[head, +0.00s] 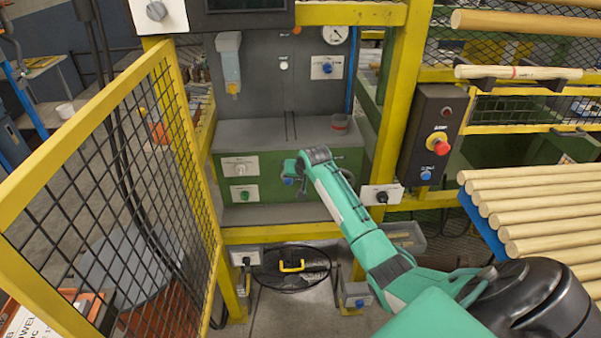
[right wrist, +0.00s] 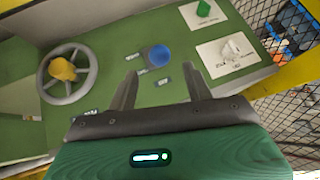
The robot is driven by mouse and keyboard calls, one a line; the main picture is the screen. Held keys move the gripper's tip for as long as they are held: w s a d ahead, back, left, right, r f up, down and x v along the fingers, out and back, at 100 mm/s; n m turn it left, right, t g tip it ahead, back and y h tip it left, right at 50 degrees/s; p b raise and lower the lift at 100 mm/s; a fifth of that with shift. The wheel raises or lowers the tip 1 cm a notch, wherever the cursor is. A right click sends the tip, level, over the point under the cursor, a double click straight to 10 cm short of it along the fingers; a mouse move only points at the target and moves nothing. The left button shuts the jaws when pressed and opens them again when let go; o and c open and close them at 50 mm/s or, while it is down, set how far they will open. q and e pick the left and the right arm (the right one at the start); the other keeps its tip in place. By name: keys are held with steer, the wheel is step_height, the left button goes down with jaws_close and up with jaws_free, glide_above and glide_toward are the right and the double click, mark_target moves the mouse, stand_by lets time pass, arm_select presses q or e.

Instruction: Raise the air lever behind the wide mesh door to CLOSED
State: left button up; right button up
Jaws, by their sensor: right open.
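The wide mesh door (head: 188,88) stands swung open at the left in the head view. Behind its opening is a green panel (head: 265,187). My right gripper (head: 293,178) is at this panel, open and empty. A blue knob (right wrist: 158,55) sits just beyond and between its fingertips (right wrist: 160,77), apart from them. It also shows in the head view (head: 287,181), partly covered by the gripper. A white knob (head: 240,169) and a green knob (head: 243,195) sit on white plates to the left. Labels are too small to read, so I cannot tell which control is the air lever.
A grey wheel (right wrist: 93,80) with a yellow hub is on the panel in the right wrist view. A blue handle (head: 327,68) sits on a white plate below a gauge (head: 335,34). A yellow post (head: 400,90) and a control box (head: 430,132) stand right of the opening.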

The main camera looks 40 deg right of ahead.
steer(key=b+v, duration=0.1)
steer(key=v, duration=0.5)
steer(key=shift+s+r, duration=0.2)
steer(key=shift+r, duration=0.1)
steer(key=s+a+f+n+g, duration=0.15)
steer(key=s+f, duration=0.45)
steer(key=f, duration=0.7)
steer(key=s+a+f+n+g, duration=0.1)
steer(key=s+a+f, duration=0.3)
steer(key=f, duration=0.9)
steer(key=s+a+f+n+g, duration=0.15)
steer(key=s+f, duration=0.55)
steer(key=f, duration=0.7)
steer(key=s+a+f+n+g, duration=0.1)
steer(key=s+a+f, duration=0.3)
steer(key=s, duration=1)
steer(key=s+a+f+n+g, duration=0.1)
steer(key=s+a+f, duration=0.4)
steer(key=s+f, duration=0.5)
steer(key=s+a+f+n+y, duration=0.1)
steer(key=s+a+f, duration=0.4)
steer(key=s, duration=1.5)
step_height(320, 180, down, 3)
steer(key=shift+s+r+n+g, duration=0.25)
steer(key=shift+n+g, duration=0.15)
steer(key=shift+n, duration=0.4)
